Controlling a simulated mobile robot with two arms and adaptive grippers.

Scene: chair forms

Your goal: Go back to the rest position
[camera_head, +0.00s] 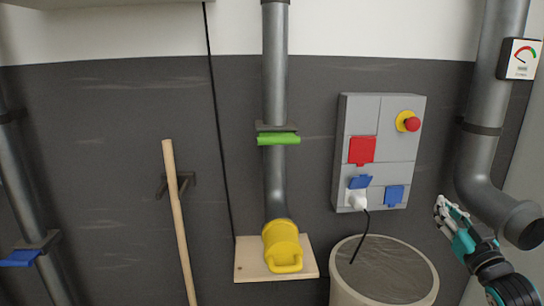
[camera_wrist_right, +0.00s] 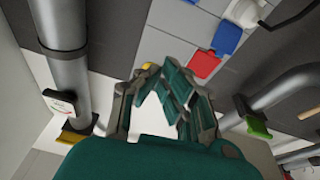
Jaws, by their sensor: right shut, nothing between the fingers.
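My right gripper (camera_head: 445,208) is at the right side of the head view, with teal and grey fingers. It is shut and empty, in front of the wall between the grey electrical box (camera_head: 365,110) and the bent pipe (camera_head: 482,165). It also shows from behind in the right wrist view (camera_wrist_right: 168,85), with no object between its fingers. My left gripper is not in view.
The box has a red emergency button (camera_head: 411,124), a red flap, blue flaps and a white plug (camera_head: 356,199). Its cord drops to a barrel (camera_head: 380,270). A gauge (camera_head: 522,58), a yellow pipe end (camera_head: 283,247) and a wooden handle (camera_head: 178,220) stand along the wall.

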